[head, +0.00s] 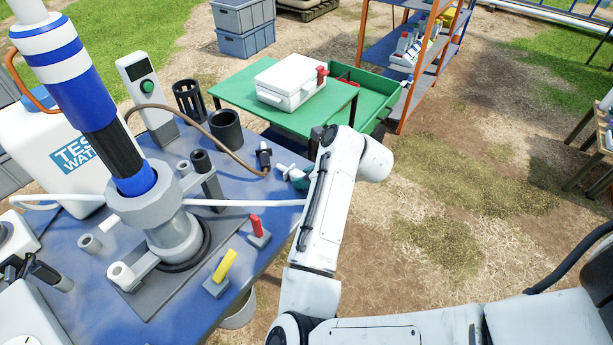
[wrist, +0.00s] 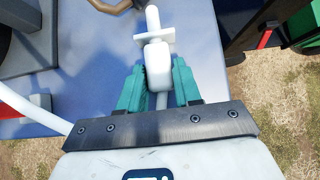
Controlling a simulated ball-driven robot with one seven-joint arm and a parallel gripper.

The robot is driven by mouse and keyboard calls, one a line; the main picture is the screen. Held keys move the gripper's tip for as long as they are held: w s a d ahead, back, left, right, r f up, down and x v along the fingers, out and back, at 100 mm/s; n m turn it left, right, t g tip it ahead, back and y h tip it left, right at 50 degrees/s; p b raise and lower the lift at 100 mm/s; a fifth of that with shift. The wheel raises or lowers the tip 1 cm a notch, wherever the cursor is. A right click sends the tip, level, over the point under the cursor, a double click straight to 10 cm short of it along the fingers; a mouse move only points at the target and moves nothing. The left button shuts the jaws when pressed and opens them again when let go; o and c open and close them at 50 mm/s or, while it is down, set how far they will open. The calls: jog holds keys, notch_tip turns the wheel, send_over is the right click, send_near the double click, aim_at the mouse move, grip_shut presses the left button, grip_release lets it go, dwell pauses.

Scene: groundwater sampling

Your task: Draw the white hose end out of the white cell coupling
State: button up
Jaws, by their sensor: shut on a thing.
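My gripper (head: 298,177), with teal fingers, is over the right edge of the blue table. In the wrist view my gripper (wrist: 158,72) is shut on a white hose end (wrist: 157,62), one finger on each side of it. The hose end (head: 282,169) has a crosswise flange and a narrow white tip pointing away from my palm. No coupling shows around the tip. The white hose (head: 245,203) runs from the grey pump-like fitting to behind my arm. A white, open-ended cylinder (head: 121,274) sits on a grey bracket; I cannot tell whether it is the cell coupling.
A red-handled valve (head: 257,230) and a yellow-handled one (head: 224,268) stand on the blue table (head: 185,320). A black clip (head: 264,157) with a brown hose is beside the hose end. A green table (head: 235,90) with a white case stands behind. Open ground lies right.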

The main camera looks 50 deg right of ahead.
jog(key=shift+s+f, duration=0.2)
jog(key=shift+f, duration=0.35)
jog(key=o, duration=1)
jog(key=shift+d+f, duration=0.1)
jog(key=shift+s, duration=0.15)
jog(key=v, duration=1.1)
jog(key=shift+w+r, duration=0.25)
jog(key=shift+r, duration=0.25)
jog(key=shift+d, duration=0.1)
